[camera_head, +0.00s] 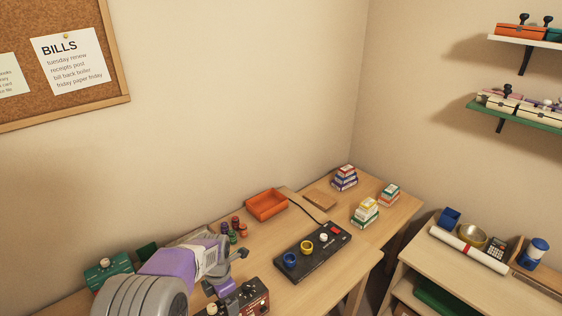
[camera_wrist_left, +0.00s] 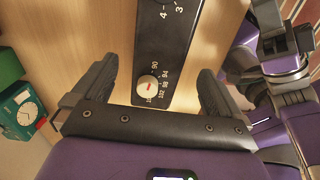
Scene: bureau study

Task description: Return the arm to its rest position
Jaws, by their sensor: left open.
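My left arm enters the head view from the lower left, purple and grey. My left gripper (camera_wrist_left: 155,85) is open in the left wrist view, its two dark fingers spread apart with nothing between them. A black panel (camera_wrist_left: 165,45) with numbers and a white dial (camera_wrist_left: 148,87) shows beyond the fingers on the wooden desk. In the head view the gripper is over the desk (camera_head: 305,285), partly hidden by its own wrist.
A black box with controls (camera_head: 245,298) is close to the gripper. A green clock (camera_head: 107,268) is left of the arm.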

